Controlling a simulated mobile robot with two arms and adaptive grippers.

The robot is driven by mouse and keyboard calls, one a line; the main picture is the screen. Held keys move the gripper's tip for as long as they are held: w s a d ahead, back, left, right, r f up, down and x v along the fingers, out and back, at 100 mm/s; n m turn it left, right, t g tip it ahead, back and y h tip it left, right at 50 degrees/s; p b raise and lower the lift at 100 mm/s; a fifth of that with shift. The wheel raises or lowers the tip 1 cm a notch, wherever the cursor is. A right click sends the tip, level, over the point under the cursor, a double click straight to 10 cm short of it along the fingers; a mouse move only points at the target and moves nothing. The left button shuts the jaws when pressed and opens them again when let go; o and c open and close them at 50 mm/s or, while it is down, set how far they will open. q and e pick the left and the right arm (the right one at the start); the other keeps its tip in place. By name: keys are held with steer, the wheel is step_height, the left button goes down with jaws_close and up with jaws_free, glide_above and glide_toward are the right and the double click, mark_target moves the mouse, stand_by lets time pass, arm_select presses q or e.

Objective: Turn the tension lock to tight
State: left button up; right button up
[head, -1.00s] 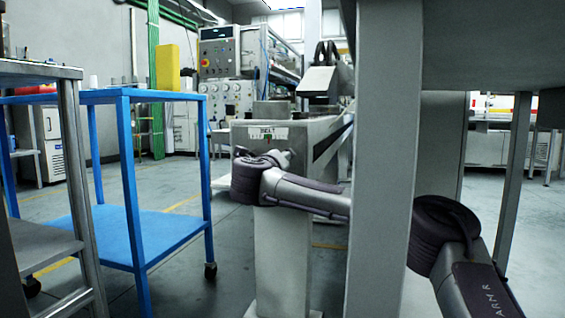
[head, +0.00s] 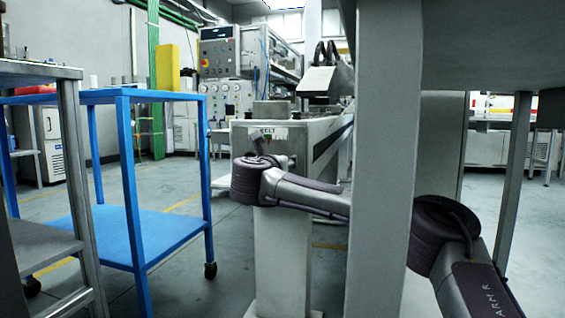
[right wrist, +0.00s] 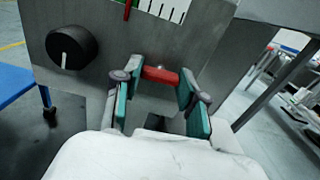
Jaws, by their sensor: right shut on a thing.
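A short red handle (right wrist: 160,75) sits on the grey front of the machine (right wrist: 205,50) in the right wrist view. My right gripper (right wrist: 160,82) has its teal-padded fingers on either side of the handle and is shut on it. In the head view my right arm reaches in from the right to the machine's end face (head: 295,145). The gripper there is small and partly hidden by my wrist, and the handle cannot be made out. My left gripper is not in view.
A black knob with a white mark (right wrist: 71,48) is left of the handle, and a marked scale (right wrist: 163,9) is above. A blue cart (head: 130,190) stands left of the machine. A grey post (head: 385,170) blocks part of the head view.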

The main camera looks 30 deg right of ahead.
steer(key=shift+f, duration=0.1)
stand_by(0.5)
steer(key=o, duration=1.1)
steer(key=shift+o, duration=0.2)
steer(key=shift+a, duration=0.1)
steer(key=v, duration=1.2)
steer(key=shift+s, duration=0.1)
